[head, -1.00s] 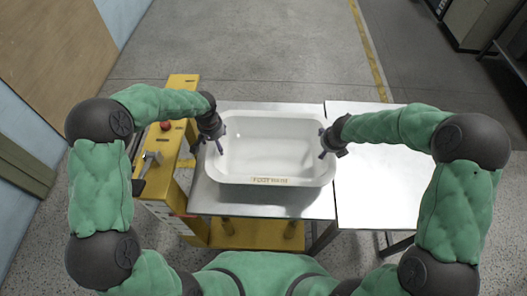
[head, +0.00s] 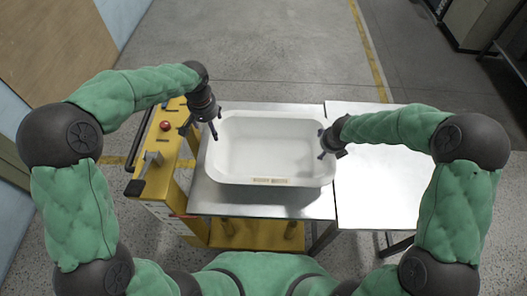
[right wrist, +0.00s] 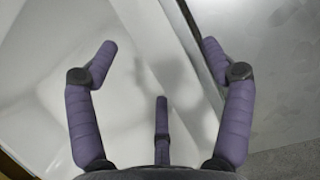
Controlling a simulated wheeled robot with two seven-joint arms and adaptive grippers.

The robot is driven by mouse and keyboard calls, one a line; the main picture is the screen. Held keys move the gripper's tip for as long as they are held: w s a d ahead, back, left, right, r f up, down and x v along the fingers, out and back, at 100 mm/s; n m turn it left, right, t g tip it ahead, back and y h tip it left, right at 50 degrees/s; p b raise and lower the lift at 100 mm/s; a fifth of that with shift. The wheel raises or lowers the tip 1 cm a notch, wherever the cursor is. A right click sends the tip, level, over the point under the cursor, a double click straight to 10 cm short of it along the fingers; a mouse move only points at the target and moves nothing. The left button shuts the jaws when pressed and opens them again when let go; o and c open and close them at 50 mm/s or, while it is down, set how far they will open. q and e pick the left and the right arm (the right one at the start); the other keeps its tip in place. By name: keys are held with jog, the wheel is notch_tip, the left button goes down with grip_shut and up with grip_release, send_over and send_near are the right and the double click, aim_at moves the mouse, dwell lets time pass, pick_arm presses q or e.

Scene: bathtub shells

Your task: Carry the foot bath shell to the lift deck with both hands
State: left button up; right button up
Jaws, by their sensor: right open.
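The white foot bath shell (head: 270,155) sits upright on the grey metal lift deck (head: 235,203) of the yellow lift. My left gripper (head: 199,136) is empty with fingers spread, above and beside the shell's far left corner, apart from the rim as far as I can tell. My right gripper (head: 321,144) is at the shell's right rim. In the right wrist view its fingers (right wrist: 159,47) are spread open, one over the white shell (right wrist: 75,60) and one over the grey surface outside it. Whether a finger touches the rim is unclear.
A pale table (head: 378,180) adjoins the deck on the right, and its top is clear. The yellow lift body (head: 160,185) carries a red button (head: 165,126) and a grey lever on the left. Open floor lies beyond the deck.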

jog(key=v, duration=1.2)
dwell(0.3)
